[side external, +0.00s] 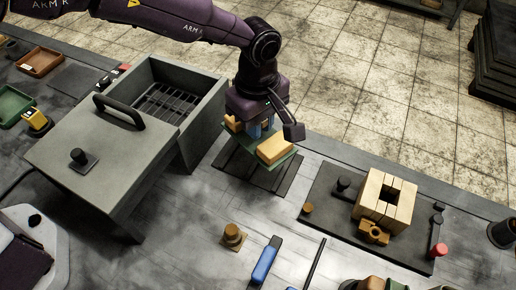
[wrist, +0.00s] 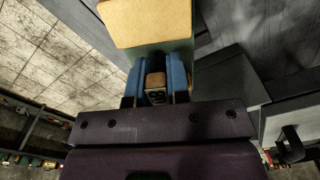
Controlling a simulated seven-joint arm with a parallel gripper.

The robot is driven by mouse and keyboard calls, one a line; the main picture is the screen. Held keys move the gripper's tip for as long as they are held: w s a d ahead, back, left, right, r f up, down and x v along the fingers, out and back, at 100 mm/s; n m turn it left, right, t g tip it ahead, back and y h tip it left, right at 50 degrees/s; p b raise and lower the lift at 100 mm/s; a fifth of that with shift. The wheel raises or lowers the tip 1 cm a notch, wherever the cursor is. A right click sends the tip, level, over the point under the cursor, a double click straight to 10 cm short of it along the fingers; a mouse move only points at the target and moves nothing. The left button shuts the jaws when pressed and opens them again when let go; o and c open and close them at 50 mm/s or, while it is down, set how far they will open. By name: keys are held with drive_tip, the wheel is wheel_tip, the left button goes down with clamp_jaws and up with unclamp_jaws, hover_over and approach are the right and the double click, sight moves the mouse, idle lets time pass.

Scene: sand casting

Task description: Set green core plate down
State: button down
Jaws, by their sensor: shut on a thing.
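The green core plate (side external: 266,172) carries tan blocks (side external: 275,149). My gripper (side external: 261,130) has blue fingers and is shut on the plate from above, by a small part between the fingers. The plate is over a dark slatted mat (side external: 246,172) on the bench. I cannot tell whether it touches the mat or hangs just above it. In the wrist view, the blue fingers (wrist: 156,80) close around a small brown and grey part, and the green plate (wrist: 178,50) shows behind them with a tan block (wrist: 145,20) on it.
A grey box oven (side external: 186,108) with a rack inside and its handled lid (side external: 95,150) stand left of the plate. To the right, a dark board (side external: 335,215) holds a tan block mould (side external: 384,200). A brown knob (side external: 233,236) and a blue-handled tool (side external: 266,262) lie in front.

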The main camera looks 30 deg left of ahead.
drive_tip(key=shift+f, duration=3.5)
drive_tip(key=shift+f, duration=0.15)
drive_tip(key=c, duration=1.1)
unclamp_jaws()
